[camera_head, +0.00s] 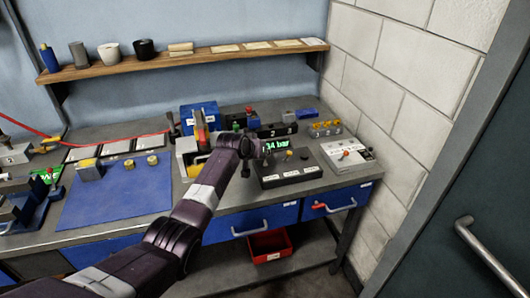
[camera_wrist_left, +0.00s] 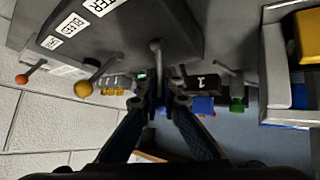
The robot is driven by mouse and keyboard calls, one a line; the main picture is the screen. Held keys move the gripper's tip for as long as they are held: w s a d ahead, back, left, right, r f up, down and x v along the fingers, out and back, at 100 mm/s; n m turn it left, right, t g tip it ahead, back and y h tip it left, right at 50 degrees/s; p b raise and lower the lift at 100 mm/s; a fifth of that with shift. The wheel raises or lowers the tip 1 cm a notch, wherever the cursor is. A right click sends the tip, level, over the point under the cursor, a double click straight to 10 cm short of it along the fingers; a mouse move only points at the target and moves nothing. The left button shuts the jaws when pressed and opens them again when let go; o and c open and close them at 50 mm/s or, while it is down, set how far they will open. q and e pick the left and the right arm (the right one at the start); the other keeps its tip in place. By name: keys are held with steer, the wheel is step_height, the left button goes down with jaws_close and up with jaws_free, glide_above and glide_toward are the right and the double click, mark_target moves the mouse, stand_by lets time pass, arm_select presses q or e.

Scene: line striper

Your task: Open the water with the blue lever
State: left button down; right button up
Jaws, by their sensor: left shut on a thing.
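A grey control panel (camera_head: 290,174) with white labels and a green pressure display (camera_head: 277,145) stands on the bench right of centre. The panel also shows close up in the left wrist view (camera_wrist_left: 180,30), with a label ending in "ER" (camera_wrist_left: 102,6). My left gripper (camera_wrist_left: 155,98) is shut on the end of a grey lever (camera_wrist_left: 156,62) that sticks out of the panel. Its fingers hide the lever's tip, so I cannot see a blue knob. In the head view my own arm mostly hides this gripper. My right gripper is not in view.
In the left wrist view a yellow-knobbed lever (camera_wrist_left: 84,88) and an orange-red-knobbed lever (camera_wrist_left: 22,79) lie to the left. A grey container (camera_wrist_left: 275,75) with a yellow thing is at the right. A blue mat (camera_head: 115,195) lies on the bench to the left.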

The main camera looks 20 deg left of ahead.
arm_select(q)
steer(key=shift+w+a+r+n+g+h+b, duration=0.2)
steer(key=shift+w+n+g+h+b, duration=0.1)
steer(key=shift+w+g+b, duration=0.25)
steer(key=shift+a+g+b, duration=0.1)
steer(key=shift+g+b, duration=0.15)
steer(key=shift+b, duration=0.1)
steer(key=shift+r, duration=0.15)
steer(key=c, duration=2.1)
jaws_free()
steer(key=shift+w, duration=0.1)
steer(key=shift+f, duration=0.35)
steer(key=shift+v, duration=1.15)
steer(key=v, duration=0.9)
steer(key=shift+a+r, duration=0.3)
steer(key=shift+r, duration=0.05)
